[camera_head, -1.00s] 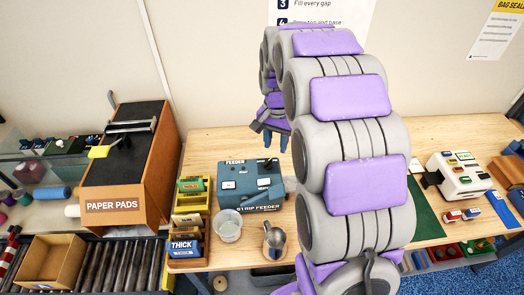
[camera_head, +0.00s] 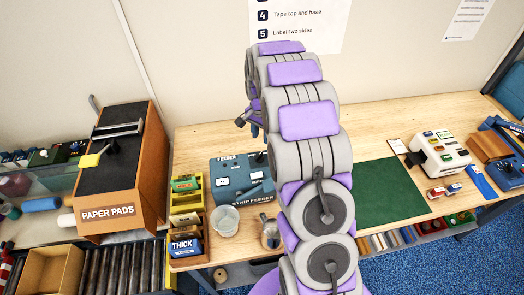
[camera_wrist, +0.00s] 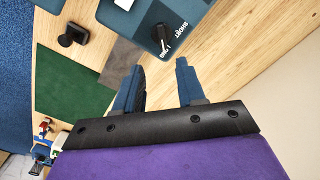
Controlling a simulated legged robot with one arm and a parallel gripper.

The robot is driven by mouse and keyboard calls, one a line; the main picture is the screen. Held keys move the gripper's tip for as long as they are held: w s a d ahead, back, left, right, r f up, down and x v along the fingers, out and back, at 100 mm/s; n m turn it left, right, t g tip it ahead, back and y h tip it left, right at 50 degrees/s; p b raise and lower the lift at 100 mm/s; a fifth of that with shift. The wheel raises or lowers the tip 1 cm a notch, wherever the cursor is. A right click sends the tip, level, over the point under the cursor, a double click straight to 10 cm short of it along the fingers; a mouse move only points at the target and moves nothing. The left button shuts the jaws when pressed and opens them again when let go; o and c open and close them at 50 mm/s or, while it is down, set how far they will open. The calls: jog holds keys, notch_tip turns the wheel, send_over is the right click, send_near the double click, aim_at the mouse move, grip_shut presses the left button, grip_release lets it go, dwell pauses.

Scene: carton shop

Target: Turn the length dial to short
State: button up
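The blue strip feeder (camera_head: 226,182) stands on the wooden bench in the head view, left of my arm. Its top also fills part of the upper wrist view (camera_wrist: 133,22). The black length dial (camera_wrist: 160,34) sits at the feeder's corner there, with white SHORT and LONG lettering beside it. Its light pointer mark appears turned toward LONG. My gripper (camera_wrist: 157,84) is open and empty, its two blue fingers apart, and the dial lies beyond the fingertips, not touched. In the head view my gripper (camera_head: 248,122) is raised above the bench behind the feeder, partly hidden by my arm.
The PAPER PADS dispenser (camera_head: 115,185) is at left. A green mat (camera_head: 378,192) and a white device (camera_head: 440,152) lie to the right. The bench behind is clear.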

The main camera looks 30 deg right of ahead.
aim_at(262, 153)
jog(key=f, duration=0.2)
jog(key=a+f, duration=0.1)
jog(key=f, duration=0.1)
jog(key=a+f, duration=0.1)
jog(key=f, duration=0.1)
jog(key=shift+a+f, duration=0.2)
jog(key=d+f, duration=0.2)
jog(key=shift+f, duration=0.35)
jog(key=shift+d+f, duration=0.25)
jog(key=shift+d, duration=0.05)
jog(key=shift+a+r, duration=0.1)
jog(key=shift+a, duration=1)
jog(key=shift+c, duration=1.3)
jog(key=shift+d+r, duration=0.1)
jog(key=c, duration=0.3)
jog(key=shift+d, duration=0.5)
grip_shut()
